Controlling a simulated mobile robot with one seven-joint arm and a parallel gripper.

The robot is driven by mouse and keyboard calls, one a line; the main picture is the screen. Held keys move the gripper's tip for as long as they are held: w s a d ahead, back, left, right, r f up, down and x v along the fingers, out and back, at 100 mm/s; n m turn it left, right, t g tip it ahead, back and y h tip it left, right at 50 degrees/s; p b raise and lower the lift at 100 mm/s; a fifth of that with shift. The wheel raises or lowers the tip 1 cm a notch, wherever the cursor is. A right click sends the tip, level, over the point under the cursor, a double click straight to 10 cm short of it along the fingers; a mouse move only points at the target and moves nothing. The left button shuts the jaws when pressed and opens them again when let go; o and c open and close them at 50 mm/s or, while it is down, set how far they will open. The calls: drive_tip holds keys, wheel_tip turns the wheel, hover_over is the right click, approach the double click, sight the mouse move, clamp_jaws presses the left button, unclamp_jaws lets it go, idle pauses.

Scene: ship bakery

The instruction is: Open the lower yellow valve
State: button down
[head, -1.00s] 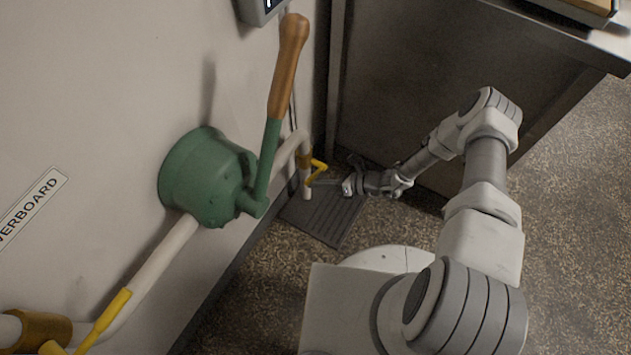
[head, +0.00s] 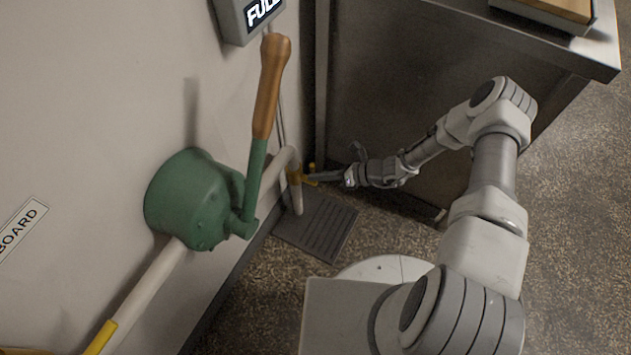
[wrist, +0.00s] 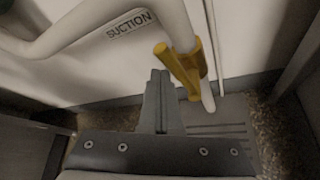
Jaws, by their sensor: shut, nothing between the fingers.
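The lower yellow valve (head: 294,175) sits on the white pipe near its low end, close to the floor. In the wrist view its yellow handle (wrist: 178,70) slants across the front of the pipe, with its rounded end to the upper left. My gripper (head: 316,178) is at the right of the valve, its thin fingers pointing left at the handle. In the wrist view the fingers (wrist: 159,82) are together and empty, just left of the handle. I cannot tell whether they touch it.
A green hand pump (head: 190,200) with a wooden-ended lever (head: 270,85) stands out from the wall. Another yellow handle (head: 101,338) is at lower left. A dark cabinet (head: 400,90) stands behind my arm. A floor grate (head: 318,225) lies below the pipe.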

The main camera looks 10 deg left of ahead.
drive_tip(key=shift+w+d+r, duration=0.2)
drive_tip(key=shift+w+d, duration=0.05)
drive_tip(key=shift+w, duration=0.5)
